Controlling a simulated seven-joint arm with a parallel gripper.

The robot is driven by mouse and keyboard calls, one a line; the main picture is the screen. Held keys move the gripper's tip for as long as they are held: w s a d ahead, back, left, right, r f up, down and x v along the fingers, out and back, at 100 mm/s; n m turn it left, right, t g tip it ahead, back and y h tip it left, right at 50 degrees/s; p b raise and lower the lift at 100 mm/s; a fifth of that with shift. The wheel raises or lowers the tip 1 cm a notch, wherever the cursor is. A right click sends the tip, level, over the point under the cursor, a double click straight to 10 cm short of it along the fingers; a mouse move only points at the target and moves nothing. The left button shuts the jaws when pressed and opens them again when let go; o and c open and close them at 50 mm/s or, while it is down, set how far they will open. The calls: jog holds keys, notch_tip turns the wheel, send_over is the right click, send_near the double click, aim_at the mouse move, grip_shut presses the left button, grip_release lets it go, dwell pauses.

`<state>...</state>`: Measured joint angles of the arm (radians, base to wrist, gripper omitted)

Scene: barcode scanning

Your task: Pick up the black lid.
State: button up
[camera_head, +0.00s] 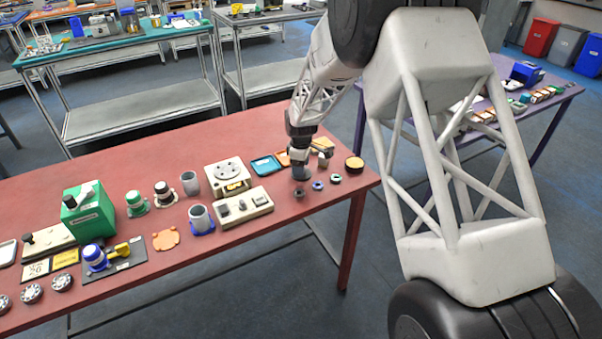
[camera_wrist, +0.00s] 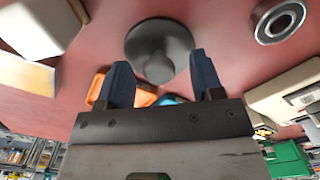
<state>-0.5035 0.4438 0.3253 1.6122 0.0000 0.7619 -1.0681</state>
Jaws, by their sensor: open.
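The black lid (camera_wrist: 160,34), a dark grey disc with a round knob, lies on the red table in the wrist view. Its knob faces the camera. My gripper (camera_wrist: 159,63) is open, with one dark blue fingertip on each side of the knob. The fingers appear apart from the knob; how far above the lid they are I cannot tell. In the head view my gripper (camera_head: 300,170) points down over the right part of the table, and I cannot make out the lid clearly under it.
Small rings (camera_head: 318,185) lie just right of my gripper. A metal-centred ring (camera_wrist: 281,20) shows at upper right in the wrist view. An orange tray (camera_wrist: 98,92) lies close by. A beige switch box (camera_head: 244,207) stands to the left. The red table's (camera_head: 330,210) front right is bare.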

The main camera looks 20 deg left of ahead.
jog(key=shift+f, duration=0.45)
jog(key=c, duration=1)
jog(key=shift+r, duration=0.1)
jog(key=shift+r, duration=1.5)
jog(key=shift+s+d+r, duration=0.15)
jog(key=shift+s+r, duration=0.05)
jog(key=s+d, duration=0.2)
jog(key=s, duration=0.2)
jog(key=s+d+r, duration=0.1)
jog(key=s+d, duration=0.2)
jog(key=s, duration=0.2)
jog(key=s+d, duration=0.2)
jog(key=s, duration=0.2)
jog(key=shift+s+d+r, duration=0.15)
jog(key=shift+s+r, duration=0.05)
jog(key=shift+s, duration=0.1)
